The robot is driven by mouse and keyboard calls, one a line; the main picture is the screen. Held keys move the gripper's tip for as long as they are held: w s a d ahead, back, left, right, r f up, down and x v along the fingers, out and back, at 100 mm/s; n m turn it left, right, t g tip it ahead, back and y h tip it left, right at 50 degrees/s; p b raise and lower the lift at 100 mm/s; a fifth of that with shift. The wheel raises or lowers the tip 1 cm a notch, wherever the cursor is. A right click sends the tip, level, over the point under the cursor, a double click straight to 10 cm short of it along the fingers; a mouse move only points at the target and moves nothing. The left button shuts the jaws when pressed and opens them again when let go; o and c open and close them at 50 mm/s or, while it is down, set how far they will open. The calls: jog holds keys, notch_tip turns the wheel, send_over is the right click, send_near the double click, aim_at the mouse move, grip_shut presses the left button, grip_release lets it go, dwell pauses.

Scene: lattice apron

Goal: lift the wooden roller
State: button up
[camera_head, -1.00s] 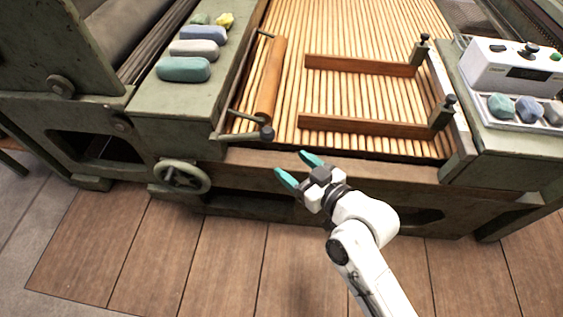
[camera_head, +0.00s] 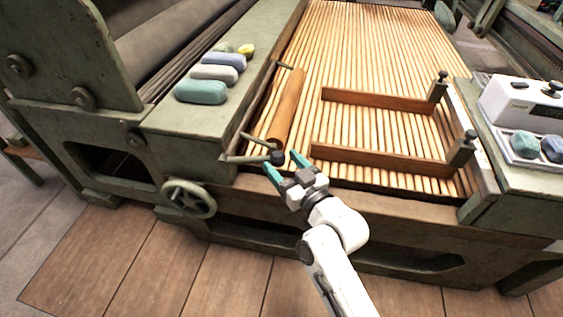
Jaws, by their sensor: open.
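The wooden roller (camera_head: 287,105) is a brown cylinder lying lengthwise along the left side of the slatted wooden bed (camera_head: 365,60). Thin metal arms hold it at both ends, and a dark knob (camera_head: 277,157) sits at its near end. My gripper (camera_head: 284,166) has teal fingertips spread apart and empty. It is at the front edge of the bed, close beside the dark knob and short of the roller's near end. The left fingertip overlaps the area just below the knob; I cannot tell whether they touch.
Two brown wooden rails (camera_head: 380,160) with dark posts lie right of the roller. Coloured soft blocks (camera_head: 201,92) line the green ledge on the left. A handwheel (camera_head: 188,199) juts from the front. A white control box (camera_head: 522,105) stands at the right. Bare slats lie between roller and rails.

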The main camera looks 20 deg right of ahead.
jog(key=shift+w+a, duration=0.15)
jog(key=shift+w, duration=0.55)
jog(key=shift+c, duration=0.4)
grip_shut()
